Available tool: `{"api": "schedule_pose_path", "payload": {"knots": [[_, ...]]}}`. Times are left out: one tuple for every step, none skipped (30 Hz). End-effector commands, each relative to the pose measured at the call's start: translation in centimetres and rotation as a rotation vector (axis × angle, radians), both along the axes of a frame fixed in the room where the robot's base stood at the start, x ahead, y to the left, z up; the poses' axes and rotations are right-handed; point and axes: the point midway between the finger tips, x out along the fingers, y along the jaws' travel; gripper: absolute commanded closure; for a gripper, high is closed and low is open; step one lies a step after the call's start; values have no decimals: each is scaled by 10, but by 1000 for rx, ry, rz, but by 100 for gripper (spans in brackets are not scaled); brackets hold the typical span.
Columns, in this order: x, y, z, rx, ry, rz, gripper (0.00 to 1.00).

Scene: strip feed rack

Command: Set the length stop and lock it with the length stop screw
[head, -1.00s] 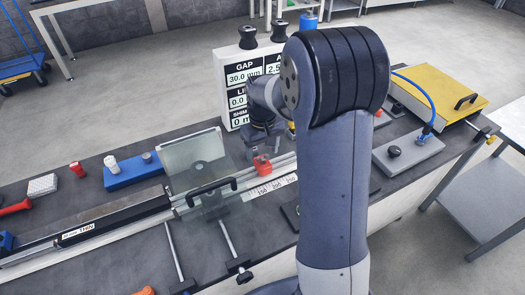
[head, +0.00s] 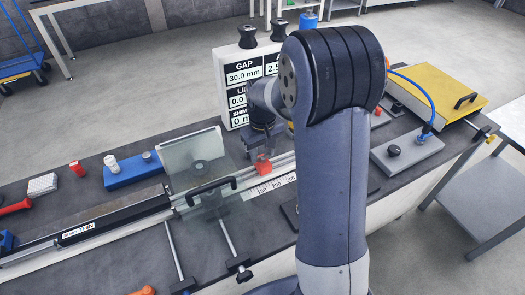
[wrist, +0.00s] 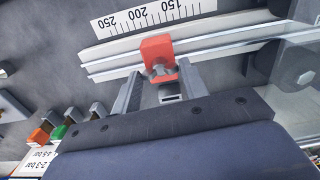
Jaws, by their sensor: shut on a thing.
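The length stop is a red block (wrist: 158,48) on the pale rail, beside the printed scale (wrist: 150,15). It also shows in the head view (head: 263,167), right of the clear guard. The length stop screw (wrist: 160,71) is a small grey piece on the near face of the block, between my fingers. My gripper (wrist: 160,72) has one finger on each side of the red block and is shut on it. In the head view my gripper (head: 260,148) is above the block, partly hidden by my arm.
A clear guard with a black handle (head: 212,190) stands left of the stop, close to my gripper. A display board (head: 237,78) stands behind, reading GAP 30.0 mm. Coloured pieces (wrist: 58,131) lie at the wrist view's lower left. A blue block (head: 132,170) lies farther left.

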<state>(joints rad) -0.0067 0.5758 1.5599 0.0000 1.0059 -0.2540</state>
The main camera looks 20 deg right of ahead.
Motion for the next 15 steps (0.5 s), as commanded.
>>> {"api": "schedule_pose_path", "payload": {"knots": [[0,0,0,0,0,-1,81],[0,0,0,0,0,-3,81],[0,0,0,0,0,-7,81],[0,0,0,0,0,-12,81],[0,0,0,0,0,-17,81],[0,0,0,0,0,-26,81],[0,0,0,0,0,-35,81],[0,0,0,0,0,-46,81],[0,0,0,0,0,-62,81],[0,0,0,0,0,-78,81],[0,0,0,0,0,-93,81],[0,0,0,0,0,-119,81],[0,0,0,0,0,-139,81],[0,0,0,0,0,-160,81],[0,0,0,0,0,-192,81]]}}
